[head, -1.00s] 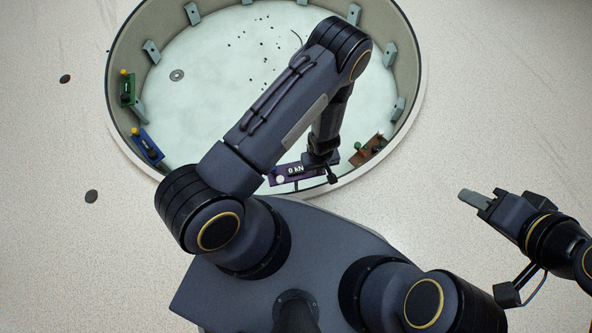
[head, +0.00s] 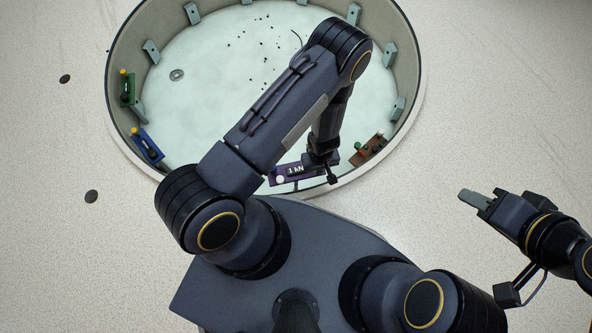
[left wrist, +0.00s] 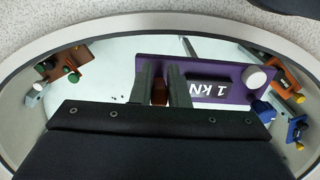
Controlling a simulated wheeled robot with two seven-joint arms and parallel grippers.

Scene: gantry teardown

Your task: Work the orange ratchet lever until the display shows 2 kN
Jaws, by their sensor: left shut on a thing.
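The purple panel (head: 280,180) sits at the near rim of the round pit, and its display (head: 295,169) reads 1 kN. In the left wrist view the purple panel (left wrist: 225,68) appears with its display (left wrist: 208,90) upside down, also reading 1 kN, and a white knob beside it. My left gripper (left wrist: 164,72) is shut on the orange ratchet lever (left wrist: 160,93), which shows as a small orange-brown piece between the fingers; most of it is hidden. My right gripper (head: 474,199) is out over the floor at the right, away from the panel; its finger gap is unclear.
The round pit wall (head: 414,60) surrounds a pale floor with scattered dark bits and a small grey disc (head: 177,75). Other fixtures on the wall are green (head: 127,90), blue (head: 147,147) and brown (head: 368,150). The floor around my right gripper is clear.

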